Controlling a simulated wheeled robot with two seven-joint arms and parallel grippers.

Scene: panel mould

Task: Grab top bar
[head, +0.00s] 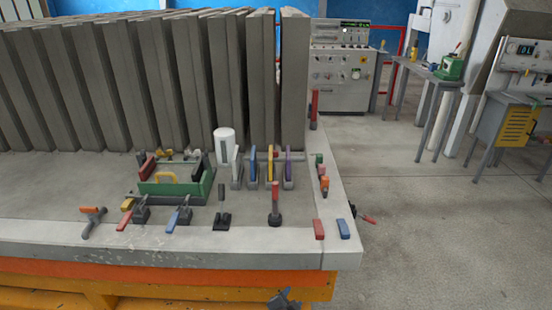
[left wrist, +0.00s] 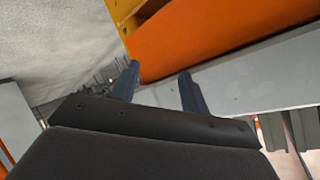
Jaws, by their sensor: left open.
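I cannot single out one thing as the top bar. Several upright grey concrete panels (head: 185,85) stand in a row at the back of the mould table (head: 180,257). A green toolbox (head: 178,190) with a bar-like handle across it sits on the table. My left gripper (head: 283,299) shows at the bottom edge of the head view, in front of and below the table's front edge. In the left wrist view its two dark fingers (left wrist: 160,84) are apart with nothing between them, near an orange beam (left wrist: 210,40). My right gripper is not in view.
Clamps and hand tools lie along the table front, including a red-handled upright tool (head: 275,205), a red block (head: 319,229) and a blue block (head: 343,229). A white cylinder (head: 224,145) stands behind. A control cabinet (head: 340,75) is at the back. The floor (head: 440,230) at right is mostly clear.

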